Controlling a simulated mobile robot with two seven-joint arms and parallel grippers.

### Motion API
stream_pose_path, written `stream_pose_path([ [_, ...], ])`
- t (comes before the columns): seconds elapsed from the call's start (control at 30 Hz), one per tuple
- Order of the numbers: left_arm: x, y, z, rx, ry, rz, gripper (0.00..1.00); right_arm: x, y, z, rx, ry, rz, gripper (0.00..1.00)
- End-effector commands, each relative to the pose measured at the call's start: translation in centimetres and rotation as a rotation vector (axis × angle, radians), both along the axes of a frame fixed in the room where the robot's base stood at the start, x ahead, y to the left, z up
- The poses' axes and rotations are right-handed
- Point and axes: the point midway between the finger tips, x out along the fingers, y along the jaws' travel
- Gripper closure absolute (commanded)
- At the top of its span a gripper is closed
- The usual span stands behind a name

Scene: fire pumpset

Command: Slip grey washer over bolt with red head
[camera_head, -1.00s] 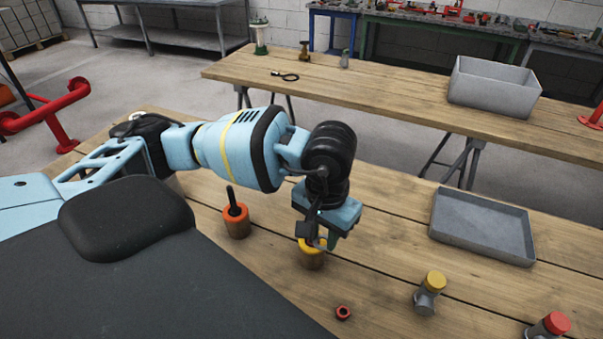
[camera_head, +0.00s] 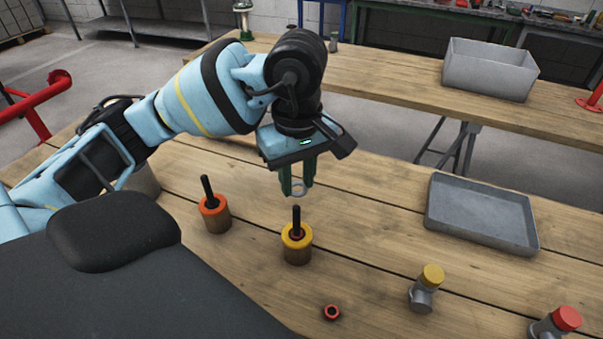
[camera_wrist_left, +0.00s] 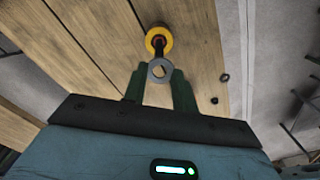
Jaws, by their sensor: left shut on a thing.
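My left gripper (camera_head: 298,186) is shut on a grey washer (camera_head: 299,189) and holds it in the air. The washer also shows between the fingertips in the left wrist view (camera_wrist_left: 160,70). Just below it, apart from it, an upright black shaft (camera_head: 296,219) rises from a yellow-topped wooden cylinder (camera_head: 297,252), with a small reddish ring around its foot. To the left, another black shaft stands in a cylinder with an orange-red top (camera_head: 211,205). Which part is the red-headed bolt is not certain. My right gripper is not in view.
A red nut (camera_head: 331,312) lies near the front. Grey fittings with a yellow cap (camera_head: 433,274) and a red cap (camera_head: 566,318) are at the right. A shallow grey tray (camera_head: 481,243) lies behind them. A second bench with a grey bin (camera_head: 489,70) stands beyond.

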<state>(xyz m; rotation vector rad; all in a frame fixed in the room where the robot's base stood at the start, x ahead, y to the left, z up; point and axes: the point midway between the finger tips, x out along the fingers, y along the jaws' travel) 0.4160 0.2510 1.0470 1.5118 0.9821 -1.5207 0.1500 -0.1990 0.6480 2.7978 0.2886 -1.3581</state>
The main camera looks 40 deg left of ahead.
Motion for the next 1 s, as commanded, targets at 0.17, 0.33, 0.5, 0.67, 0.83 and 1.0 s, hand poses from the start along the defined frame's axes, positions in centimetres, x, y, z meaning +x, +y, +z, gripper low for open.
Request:
stream_pose_path([
  [0.17,0.2,0.5,0.6,0.0,-0.002,0.121,0.94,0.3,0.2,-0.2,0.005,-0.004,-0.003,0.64],
  [0.33,0.2,0.6,0.9,-0.001,-0.004,0.142,0.94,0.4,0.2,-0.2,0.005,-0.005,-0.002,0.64],
  [0.5,0.2,0.5,0.9,0.0,-0.004,0.14,0.94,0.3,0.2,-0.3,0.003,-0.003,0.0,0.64],
  [0.67,0.2,0.5,0.8,0.0,-0.004,0.139,0.94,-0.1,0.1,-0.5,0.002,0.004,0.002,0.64],
  [0.83,0.2,0.5,0.4,0.0,-0.003,0.138,0.94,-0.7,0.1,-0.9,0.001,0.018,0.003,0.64],
  [1.0,0.2,0.5,-0.3,0.0,-0.002,0.138,0.94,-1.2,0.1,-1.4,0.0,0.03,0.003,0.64],
])
